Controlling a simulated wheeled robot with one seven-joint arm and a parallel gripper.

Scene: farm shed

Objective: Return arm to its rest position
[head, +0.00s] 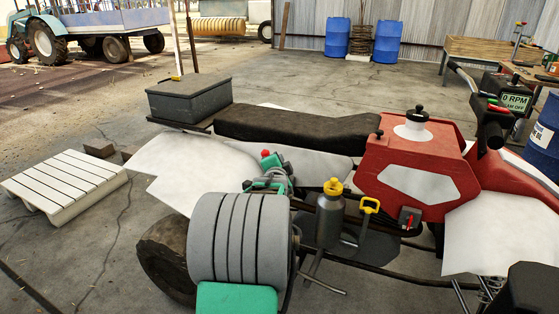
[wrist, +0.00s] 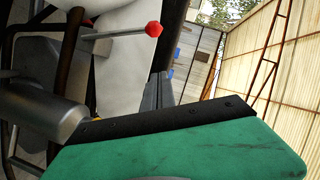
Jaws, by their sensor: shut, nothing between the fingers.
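My gripper (wrist: 157,92) shows in the wrist view as two grey fingers side by side, with no gap and nothing between them. The green housing with a black edge fills the lower part of that view. A red knob (wrist: 153,29) on a metal rod stands near the fingers, apart from them in the picture. In the head view, green and grey parts of my arm show beside the quad bike (head: 420,165), and the fingertips are hard to make out there. A red knob (head: 265,153) shows at the same spot.
The bike has a black seat (head: 297,128), white fenders and a grey box (head: 190,98) behind. A grey bottle with a yellow cap (head: 330,215) stands close to my arm. A white slatted pallet (head: 65,185) lies left. Blue barrels (head: 387,42) stand at the back. Open floor lies behind the bike.

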